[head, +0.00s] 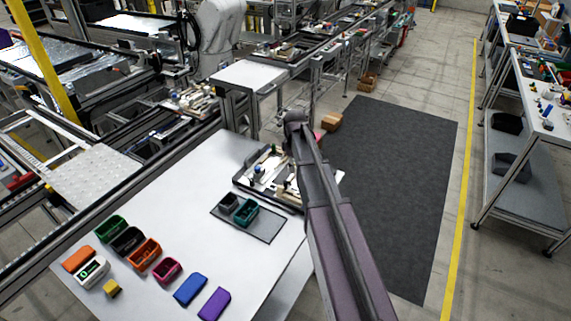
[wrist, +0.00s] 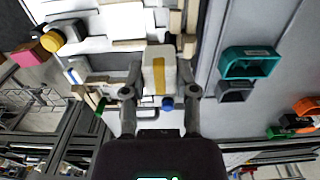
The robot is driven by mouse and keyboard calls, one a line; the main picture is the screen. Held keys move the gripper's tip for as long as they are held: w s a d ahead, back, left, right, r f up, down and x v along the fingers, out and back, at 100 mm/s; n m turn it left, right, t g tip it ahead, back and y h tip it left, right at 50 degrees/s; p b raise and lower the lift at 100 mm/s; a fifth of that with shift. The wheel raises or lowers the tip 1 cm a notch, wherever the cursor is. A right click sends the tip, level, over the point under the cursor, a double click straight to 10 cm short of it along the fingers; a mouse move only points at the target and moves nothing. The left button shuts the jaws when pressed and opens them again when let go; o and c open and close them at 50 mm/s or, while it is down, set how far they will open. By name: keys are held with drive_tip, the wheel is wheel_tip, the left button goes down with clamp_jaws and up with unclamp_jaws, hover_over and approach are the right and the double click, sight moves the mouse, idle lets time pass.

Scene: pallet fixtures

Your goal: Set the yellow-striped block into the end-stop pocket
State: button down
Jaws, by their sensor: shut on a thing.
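The yellow-striped block (wrist: 158,62), off-white with a yellow band down its middle, is between the two fingers of my gripper (wrist: 160,93) in the wrist view. My gripper is shut on it. Behind the block lies the pallet fixture with white plates and wooden pieces (wrist: 185,42); I cannot tell which of these forms the end-stop pocket, nor whether the block touches the fixture. In the head view the fixture tray (head: 239,181) is at the table's far right edge, partly covered by my arm. The block and gripper cannot be made out there.
A dark mat (head: 262,229) with a grey bin (head: 228,203) and a teal bin (head: 246,214) lies beside the fixture. Several coloured bins and blocks, including an orange bin (head: 145,254), stand at the near left. The white table (head: 165,210) is clear between them.

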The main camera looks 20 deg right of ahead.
drive_tip(key=shift+f, duration=0.1)
idle(0.3)
wheel_tip(320, 180, down, 8)
drive_tip(key=b, duration=0.7)
drive_tip(key=shift+r+b, duration=0.25)
drive_tip(key=shift+b, duration=0.1)
drive_tip(key=shift+f+b, duration=0.95)
idle(0.3)
drive_tip(key=shift+c, duration=1.5)
unclamp_jaws()
drive_tip(key=shift+r, duration=0.2)
wheel_tip(320, 180, up, 10)
drive_tip(key=p, duration=1)
drive_tip(key=shift+f, duration=0.25)
drive_tip(key=w+a+f+b, duration=0.1)
drive_tip(key=w+a, duration=0.3)
drive_tip(key=a, duration=0.4)
drive_tip(key=f+b, duration=0.9)
drive_tip(key=shift+d+f, duration=0.25)
drive_tip(key=shift+d, duration=0.05)
wheel_tip(320, 180, up, 12)
drive_tip(key=p, duration=1.1)
drive_tip(key=shift+d+r+p, duration=0.2)
drive_tip(key=shift+p, duration=0.2)
